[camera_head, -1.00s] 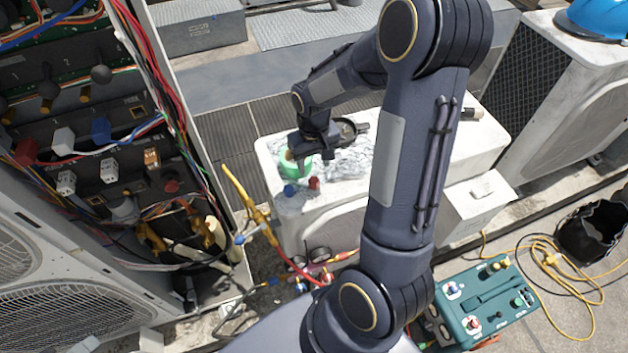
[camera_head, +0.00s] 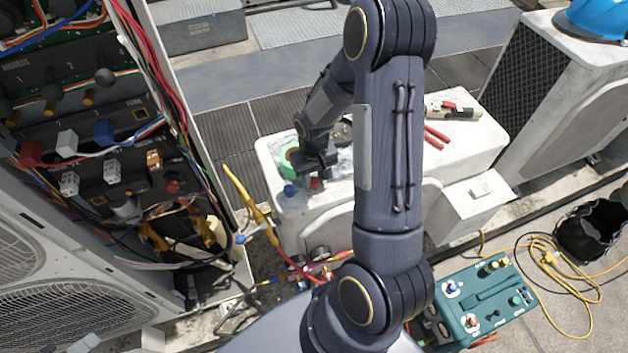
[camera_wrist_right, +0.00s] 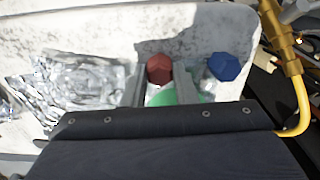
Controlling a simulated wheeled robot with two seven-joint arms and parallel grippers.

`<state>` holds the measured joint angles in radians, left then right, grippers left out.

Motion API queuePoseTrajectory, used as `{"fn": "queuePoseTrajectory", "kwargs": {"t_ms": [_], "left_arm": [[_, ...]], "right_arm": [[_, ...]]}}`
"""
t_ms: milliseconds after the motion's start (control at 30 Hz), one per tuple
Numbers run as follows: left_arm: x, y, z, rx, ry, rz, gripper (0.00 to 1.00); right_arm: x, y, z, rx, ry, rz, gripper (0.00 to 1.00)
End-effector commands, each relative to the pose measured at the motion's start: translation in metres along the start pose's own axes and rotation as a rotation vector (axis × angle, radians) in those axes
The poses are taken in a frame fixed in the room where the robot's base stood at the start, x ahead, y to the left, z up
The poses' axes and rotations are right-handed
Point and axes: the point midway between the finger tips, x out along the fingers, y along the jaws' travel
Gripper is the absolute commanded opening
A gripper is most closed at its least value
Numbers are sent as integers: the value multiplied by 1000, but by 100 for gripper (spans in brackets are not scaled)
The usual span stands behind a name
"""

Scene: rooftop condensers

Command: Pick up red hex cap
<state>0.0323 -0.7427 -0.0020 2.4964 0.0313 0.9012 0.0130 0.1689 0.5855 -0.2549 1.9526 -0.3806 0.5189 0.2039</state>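The red hex cap (camera_head: 316,183) lies on the white condenser top (camera_head: 470,148), near its front left edge. In the right wrist view the red hex cap (camera_wrist_right: 159,68) shows between my two fingertips, with a gap on each side. My right gripper (camera_head: 317,174) is open, pointing down just above the cap; the wrist view shows its fingers (camera_wrist_right: 160,82) apart. I cannot tell whether the fingertips are level with the cap. A blue hex cap (camera_head: 290,190) sits to its left in the head view. My left gripper is not in view.
A green tape roll (camera_head: 287,158) stands close behind the caps, partly hidden. Crumpled foil (camera_wrist_right: 85,85) lies beside the gripper. Red-handled pliers (camera_head: 436,137) lie to the right. The open wiring cabinet (camera_head: 120,130) is left, with a yellow valve hose (camera_head: 245,198) between.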

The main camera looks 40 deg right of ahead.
Motion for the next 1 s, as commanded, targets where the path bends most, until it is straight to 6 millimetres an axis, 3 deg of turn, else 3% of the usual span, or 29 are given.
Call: {"fn": "queuePoseTrajectory", "kwargs": {"t_ms": [33, 200, 633, 767, 1000], "left_arm": [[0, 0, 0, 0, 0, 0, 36], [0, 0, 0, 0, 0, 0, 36], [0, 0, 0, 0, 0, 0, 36], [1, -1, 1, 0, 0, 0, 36], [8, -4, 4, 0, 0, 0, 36]], "right_arm": [[0, 0, 0, 0, 0, 0, 19], [0, 0, 0, 0, 0, 0, 0], [-10, 0, -1, 0, 2, 0, 0], [-30, 0, -2, 1, 7, -1, 0], [-84, -31, 32, -6, 9, -4, 0]]}}
